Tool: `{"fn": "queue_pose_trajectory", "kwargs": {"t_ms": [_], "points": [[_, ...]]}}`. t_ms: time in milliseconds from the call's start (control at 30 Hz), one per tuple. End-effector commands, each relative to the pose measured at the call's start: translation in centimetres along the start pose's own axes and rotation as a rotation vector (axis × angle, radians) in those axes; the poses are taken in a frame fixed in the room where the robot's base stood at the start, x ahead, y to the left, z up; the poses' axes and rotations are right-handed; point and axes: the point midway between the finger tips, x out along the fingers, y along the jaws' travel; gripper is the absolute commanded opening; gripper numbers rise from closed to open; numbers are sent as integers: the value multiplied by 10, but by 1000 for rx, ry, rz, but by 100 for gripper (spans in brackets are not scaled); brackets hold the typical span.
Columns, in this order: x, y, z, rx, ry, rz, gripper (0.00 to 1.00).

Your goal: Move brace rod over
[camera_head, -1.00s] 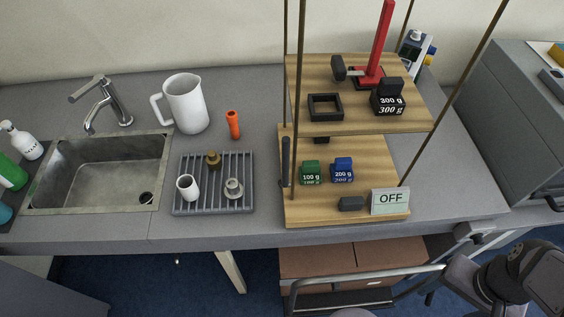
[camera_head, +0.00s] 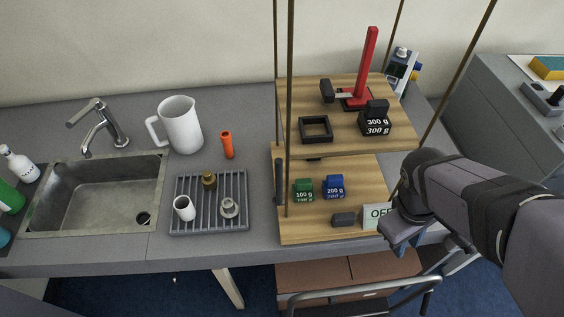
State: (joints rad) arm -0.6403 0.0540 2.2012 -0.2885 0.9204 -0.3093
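Several thin brown rods stand around a two-level wooden stand, one at its front left (camera_head: 289,110) and one slanting at its right (camera_head: 458,72). A red upright bar (camera_head: 367,65) stands on the upper board (camera_head: 350,98). A short dark upright piece (camera_head: 279,182) is at the left edge of the lower board (camera_head: 300,228). I cannot tell which of these is the brace rod. My gripper (camera_head: 398,238) is at the lower board's right front corner, in front of the OFF sign (camera_head: 374,216). Its fingers are mostly hidden, so its opening does not show.
The upper board carries a black square frame (camera_head: 315,128) and a 300 g weight (camera_head: 375,120). Green (camera_head: 304,189) and blue (camera_head: 335,186) weights sit on the lower board. A rack (camera_head: 208,222), white jug (camera_head: 180,124), orange tube (camera_head: 227,145) and sink (camera_head: 95,195) are to the left.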

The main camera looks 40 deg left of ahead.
Motion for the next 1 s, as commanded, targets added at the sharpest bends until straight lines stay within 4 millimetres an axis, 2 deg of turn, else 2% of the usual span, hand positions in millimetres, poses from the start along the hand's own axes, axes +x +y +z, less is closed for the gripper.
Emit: {"fn": "queue_pose_trajectory", "kwargs": {"t_ms": [33,167,300,433,600,700,800,900,1000], "points": [[-18,-8,-22,-132,4,38,23],[-54,-31,-68,-437,7,140,23],[-97,-70,-114,-750,14,266,23],[-139,-117,-150,-1017,21,394,23],[-182,-175,-176,-1273,28,542,23],[-198,-206,-186,-1387,20,623,23],[-206,-235,-196,-1493,-15,722,23],[-198,-251,-209,-1559,-95,834,23],[-185,-253,-221,-1576,-185,917,23]]}}
